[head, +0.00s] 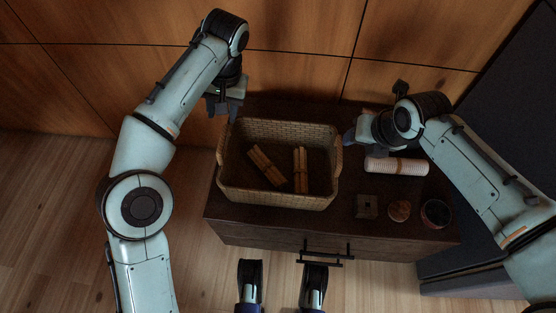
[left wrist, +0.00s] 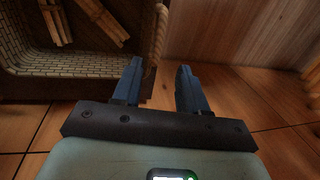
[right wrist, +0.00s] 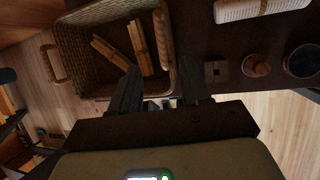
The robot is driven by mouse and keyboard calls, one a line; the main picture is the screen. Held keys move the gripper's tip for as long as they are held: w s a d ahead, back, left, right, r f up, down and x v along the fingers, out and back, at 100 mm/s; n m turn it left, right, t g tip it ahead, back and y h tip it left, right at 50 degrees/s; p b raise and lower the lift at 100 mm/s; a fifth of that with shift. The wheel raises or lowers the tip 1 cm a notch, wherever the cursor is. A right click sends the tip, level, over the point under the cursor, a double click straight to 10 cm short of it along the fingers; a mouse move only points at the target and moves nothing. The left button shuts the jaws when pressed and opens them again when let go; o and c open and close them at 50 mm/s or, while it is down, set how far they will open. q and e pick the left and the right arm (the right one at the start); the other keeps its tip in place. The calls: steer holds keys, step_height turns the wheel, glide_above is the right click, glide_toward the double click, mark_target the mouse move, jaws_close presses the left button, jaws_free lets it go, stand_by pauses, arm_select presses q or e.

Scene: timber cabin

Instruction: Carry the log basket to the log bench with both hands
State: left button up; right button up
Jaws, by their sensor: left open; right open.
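The log basket (head: 276,196) is a woven tan basket standing on a dark wooden cabinet, with bundles of light sticks (head: 301,170) inside. It has a loop handle at each short end. My left gripper (head: 224,112) is open and empty above the basket's back left corner. In the left wrist view the basket (left wrist: 75,65) lies to the left of the open fingers (left wrist: 158,85). My right gripper (head: 352,140) is beside the basket's right end. In the right wrist view its open fingers (right wrist: 160,90) are near the right handle (right wrist: 163,40), not closed on it. I cannot identify the log bench.
The dark cabinet (head: 270,229) also holds a pale ribbed roll (head: 396,166), a small square block (head: 366,206), a round wooden piece (head: 399,211) and a dark round bowl (head: 436,213) right of the basket. A wood-panelled wall (head: 290,70) stands behind. A dark grey panel (head: 500,90) is at right.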

mark_target(222, 139)
arm_select(q)
steer(key=shift+s, duration=0.1)
arm_select(e)
steer(key=shift+s, duration=0.1)
arm_select(q)
steer(key=f, duration=0.4)
steer(key=a+f, duration=0.1)
steer(key=f, duration=0.3)
steer(key=a+f, duration=0.1)
steer(key=f, duration=0.4)
steer(key=shift+a+f, duration=0.1)
steer(key=shift+a, duration=0.15)
arm_select(e)
steer(key=x, duration=1.3)
steer(key=shift+f, duration=0.2)
arm_select(q)
jaws_close()
arm_select(e)
jaws_close()
